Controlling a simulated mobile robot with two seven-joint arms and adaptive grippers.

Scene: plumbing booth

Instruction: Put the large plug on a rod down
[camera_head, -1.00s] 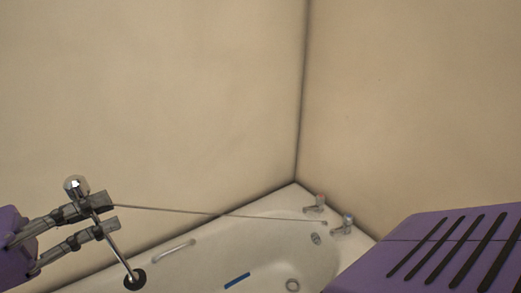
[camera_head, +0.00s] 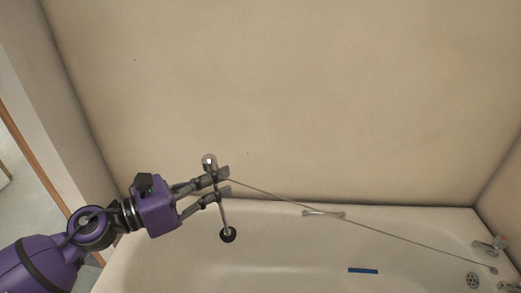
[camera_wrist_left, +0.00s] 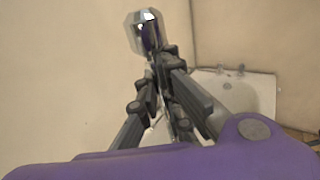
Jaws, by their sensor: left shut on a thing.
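The large plug on a rod has a chrome knob (camera_head: 209,161) at its top, a thin rod and a black round plug (camera_head: 228,235) at its lower end. My left gripper (camera_head: 222,184) is shut on the rod below the knob and holds it slightly tilted, in front of the wall at the bath's left part. In the left wrist view the knob (camera_wrist_left: 145,32) stands above the fingers (camera_wrist_left: 162,62); the plug end is hidden there. A thin cord (camera_head: 340,217) runs from near the gripper to the tap end. My right gripper is out of view.
The white bath (camera_head: 290,250) lies below, with a grab handle (camera_head: 323,213), a blue strip (camera_head: 363,270), a drain cover (camera_head: 473,281) and a tap (camera_head: 492,243) at right. The beige wall (camera_head: 300,100) rises behind. A doorway opens at far left.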

